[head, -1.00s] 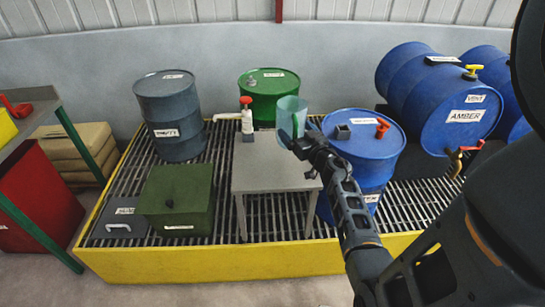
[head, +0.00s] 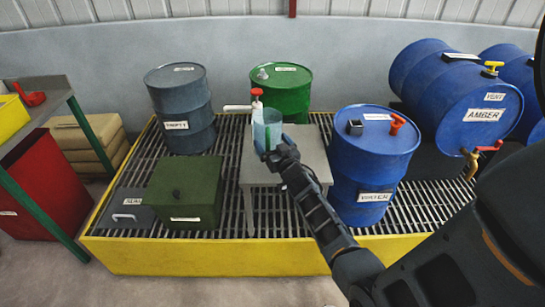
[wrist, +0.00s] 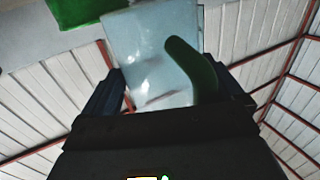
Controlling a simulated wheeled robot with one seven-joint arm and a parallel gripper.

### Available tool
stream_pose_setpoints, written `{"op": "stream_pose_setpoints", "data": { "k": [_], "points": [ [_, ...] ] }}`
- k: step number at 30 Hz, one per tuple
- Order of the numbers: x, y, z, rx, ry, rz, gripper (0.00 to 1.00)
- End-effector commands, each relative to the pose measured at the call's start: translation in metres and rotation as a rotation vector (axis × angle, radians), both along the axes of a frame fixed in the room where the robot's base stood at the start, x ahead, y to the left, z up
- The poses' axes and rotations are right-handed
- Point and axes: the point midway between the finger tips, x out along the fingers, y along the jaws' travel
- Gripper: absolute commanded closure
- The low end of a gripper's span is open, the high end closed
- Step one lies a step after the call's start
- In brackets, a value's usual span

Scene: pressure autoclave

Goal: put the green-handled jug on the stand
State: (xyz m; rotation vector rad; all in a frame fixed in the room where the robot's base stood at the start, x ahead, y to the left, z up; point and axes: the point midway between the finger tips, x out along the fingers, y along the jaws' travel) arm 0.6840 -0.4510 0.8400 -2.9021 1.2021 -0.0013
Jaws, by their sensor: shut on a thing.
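The jug (head: 266,130) is clear, pale blue, with a green handle (head: 268,139). The stand appears to be the small grey table (head: 316,158). The jug overlaps its left part; I cannot tell whether it touches the top.
A dark green box (head: 184,193) sits to the left. The table's right part is bare.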

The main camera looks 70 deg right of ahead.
Motion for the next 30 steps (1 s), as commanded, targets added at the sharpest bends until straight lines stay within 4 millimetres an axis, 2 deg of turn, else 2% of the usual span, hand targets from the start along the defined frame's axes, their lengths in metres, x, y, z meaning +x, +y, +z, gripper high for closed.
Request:
{"op": "stream_pose_setpoints", "data": {
  "k": [6, 9, 22, 23, 25, 30],
  "points": [
    [0.0, 0.0, -0.03, 0.001, 0.001, -0.001, 0.39],
    [0.0, 0.0, -0.038, -0.001, 0.001, 0.0, 0.39],
    [0.0, 0.0, -0.043, -0.001, -0.001, 0.001, 0.39],
    [0.0, 0.0, -0.043, -0.001, 0.001, 0.0, 0.05],
    [0.0, 0.0, -0.042, -0.001, 0.0, 0.0, 0.0],
    [0.0, 0.0, -0.042, -0.001, 0.001, 0.0, 0.0]
  ]
}}
